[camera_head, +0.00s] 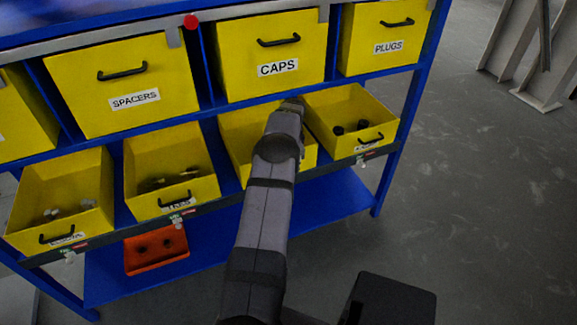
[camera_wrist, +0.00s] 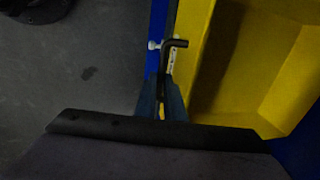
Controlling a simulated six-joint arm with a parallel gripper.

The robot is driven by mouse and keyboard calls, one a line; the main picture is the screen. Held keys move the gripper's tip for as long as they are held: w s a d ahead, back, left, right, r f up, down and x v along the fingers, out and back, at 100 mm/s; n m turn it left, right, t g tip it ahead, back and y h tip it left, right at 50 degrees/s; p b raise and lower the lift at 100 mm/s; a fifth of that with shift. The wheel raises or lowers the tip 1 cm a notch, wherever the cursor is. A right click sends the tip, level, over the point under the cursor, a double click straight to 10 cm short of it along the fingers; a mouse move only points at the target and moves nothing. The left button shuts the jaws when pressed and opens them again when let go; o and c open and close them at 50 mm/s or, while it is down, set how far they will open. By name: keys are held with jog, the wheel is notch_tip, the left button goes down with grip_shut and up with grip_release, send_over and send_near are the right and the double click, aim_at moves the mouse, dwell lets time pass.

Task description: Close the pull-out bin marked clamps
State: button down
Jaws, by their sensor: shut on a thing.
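A yellow bin (camera_head: 238,124) in the lower row, third from the left of those in view, stands pulled out behind my arm. My arm hides its front and label, so I cannot read whether it says clamps. In the wrist view, a yellow open bin (camera_wrist: 215,85) fills the right side, and the part seen looks empty. My gripper (camera_wrist: 161,92) is at its front edge, shut on the black handle (camera_wrist: 176,43). A white label beside the handle is too small to read. In the head view the fingertips are hidden by my arm.
The other lower bins are also out: one with dark parts (camera_head: 335,112) at right and two at left (camera_head: 145,150) (camera_head: 35,200). The upper bins, spacers (camera_head: 165,75), caps (camera_head: 240,65) and plugs (camera_head: 360,40), are shut. An orange tray (camera_head: 157,262) lies on the bottom shelf.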

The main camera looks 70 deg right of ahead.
jog(key=shift+w+d+r, duration=0.15)
jog(key=shift+w+d, duration=0.05)
jog(key=shift+w, duration=0.05)
jog(key=c, duration=1.8)
grip_release()
jog(key=shift+c, duration=0.2)
jog(key=shift+s, duration=0.1)
notch_tip(320, 180, up, 7)
jog(key=s+a, duration=0.1)
jog(key=shift+b, duration=0.4)
